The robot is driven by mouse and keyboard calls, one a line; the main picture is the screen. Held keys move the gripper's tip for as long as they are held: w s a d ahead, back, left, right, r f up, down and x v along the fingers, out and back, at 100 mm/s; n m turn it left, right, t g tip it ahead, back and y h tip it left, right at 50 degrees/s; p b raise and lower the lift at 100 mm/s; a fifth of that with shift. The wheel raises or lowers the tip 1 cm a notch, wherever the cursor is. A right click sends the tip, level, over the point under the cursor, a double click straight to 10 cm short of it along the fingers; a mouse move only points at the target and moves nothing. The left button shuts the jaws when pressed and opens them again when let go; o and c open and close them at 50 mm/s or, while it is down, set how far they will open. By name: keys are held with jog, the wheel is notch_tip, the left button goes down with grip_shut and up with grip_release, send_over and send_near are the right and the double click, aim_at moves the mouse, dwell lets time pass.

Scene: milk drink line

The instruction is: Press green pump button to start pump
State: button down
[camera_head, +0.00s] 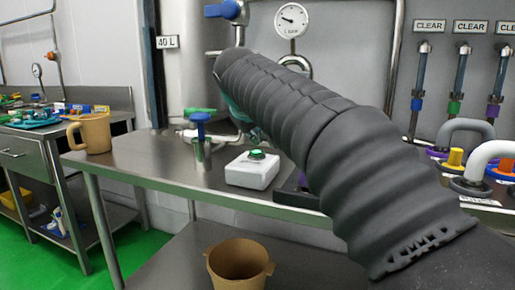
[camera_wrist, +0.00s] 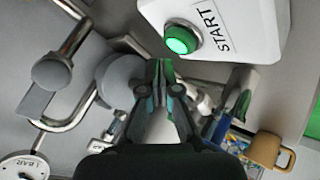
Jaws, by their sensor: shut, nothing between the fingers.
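The green pump button (camera_head: 257,154) is on top of a small white box (camera_head: 251,172) on the steel table. In the wrist view the button (camera_wrist: 181,39) looks bright green, beside the word START on the box (camera_wrist: 240,25). My gripper (camera_wrist: 160,66) is shut and empty, with its fingertips just below the button in that picture. The fingertips do not cover the button, and I cannot tell the gap between them in depth. In the head view my dark ribbed arm hides most of the gripper.
A blue-handled valve (camera_head: 201,138) stands on the steel table (camera_head: 150,165) left of the box. A tan mug (camera_head: 90,133) is further left. A gauge (camera_head: 291,20) and pipes are behind. A brown pot (camera_head: 239,264) is below the table. Bare tabletop lies between mug and valve.

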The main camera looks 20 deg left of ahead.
aim_at(255, 152)
notch_tip(255, 152, up, 2)
jog(key=p, duration=0.2)
jog(key=shift+r+p, duration=0.25)
jog(key=shift+p, duration=0.1)
jog(key=shift+r, duration=1.7)
